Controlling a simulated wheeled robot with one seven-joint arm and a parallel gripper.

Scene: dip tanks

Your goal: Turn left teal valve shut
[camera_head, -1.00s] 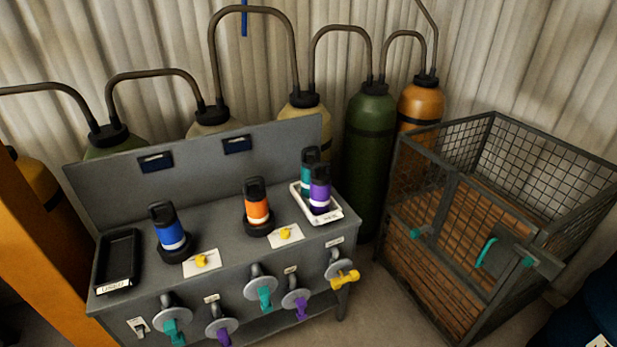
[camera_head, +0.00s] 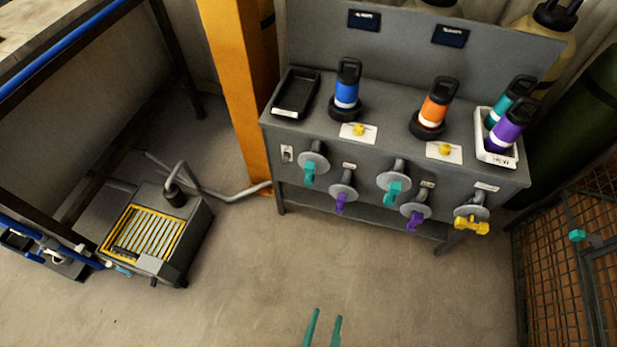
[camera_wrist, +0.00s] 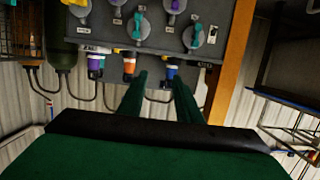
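The left teal valve (camera_head: 312,164) is on the front of the grey bench, a grey disc with a teal handle hanging downward. A second teal valve (camera_head: 395,184) is to its right, with a purple valve (camera_head: 343,192) between them. The wrist view is upside down, so the left teal valve (camera_wrist: 194,39) shows on the right and the second teal valve (camera_wrist: 137,27) left of it. My gripper (camera_head: 323,318) has two teal fingers, apart and empty, at the bottom of the head view, well clear of the bench. Its fingers (camera_wrist: 156,80) also show in the wrist view.
Another purple valve (camera_head: 415,210) and a yellow valve (camera_head: 471,219) are farther right. Bottles stand on the bench top (camera_head: 385,121). An orange post (camera_head: 238,80) is left of the bench, with a grey floor unit (camera_head: 185,255) beyond it. Floor before the bench is clear.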

